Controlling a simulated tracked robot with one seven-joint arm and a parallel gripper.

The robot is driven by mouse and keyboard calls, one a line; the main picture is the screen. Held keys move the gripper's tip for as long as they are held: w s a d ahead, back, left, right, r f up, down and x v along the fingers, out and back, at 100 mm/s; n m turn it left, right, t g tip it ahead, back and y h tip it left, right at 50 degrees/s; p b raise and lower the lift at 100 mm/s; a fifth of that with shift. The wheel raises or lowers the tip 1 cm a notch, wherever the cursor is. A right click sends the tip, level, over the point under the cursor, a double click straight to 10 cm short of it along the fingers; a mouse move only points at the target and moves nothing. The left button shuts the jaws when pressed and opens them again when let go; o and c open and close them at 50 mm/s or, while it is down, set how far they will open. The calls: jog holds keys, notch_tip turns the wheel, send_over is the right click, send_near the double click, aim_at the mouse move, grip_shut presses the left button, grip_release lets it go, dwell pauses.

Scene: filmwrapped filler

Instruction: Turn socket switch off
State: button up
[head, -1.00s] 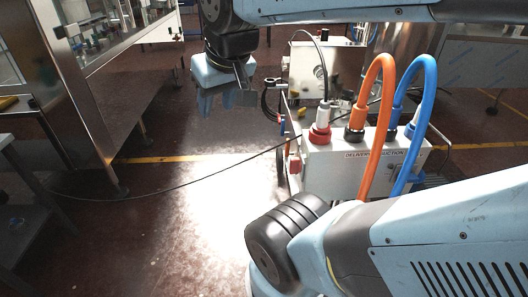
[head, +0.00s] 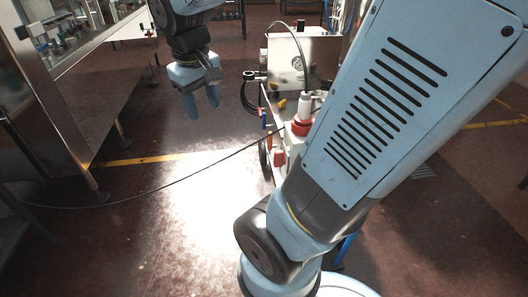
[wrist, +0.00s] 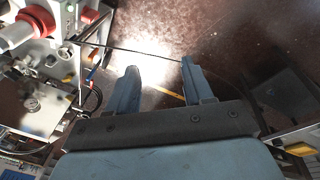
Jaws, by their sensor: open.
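A white machine box (head: 292,143) carries a red-and-white plug in a red socket (head: 302,122), left of my arm in the head view. The socket and plug also show at the upper left of the wrist view (wrist: 18,34). A red part (head: 278,157) sits on the box's left side; I cannot tell whether it is the switch. My gripper (head: 203,108) hangs left of the box, apart from it, pointing down. In the wrist view its two blue fingers (wrist: 160,78) are spread with nothing between them. My arm hides most of the box.
A black cable (head: 150,187) runs across the floor to the machine. A steel bench (head: 75,85) stands at the left. A second box with a gauge (head: 290,60) stands behind.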

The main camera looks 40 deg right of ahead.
jog(key=w+d+f+n+g+h, duration=0.1)
jog(key=w+d+f+g+h, duration=0.15)
jog(key=w+f+g, duration=0.35)
jog(key=n+g+h, duration=0.5)
jog(key=n+h, duration=0.4)
jog(key=h, duration=0.3)
send_near(279, 159)
jog(key=w+x, duration=0.1)
jog(key=x, duration=0.7)
jog(key=shift+d, duration=0.35)
jog(key=shift+s+r, duration=0.1)
jog(key=shift+c, duration=0.2)
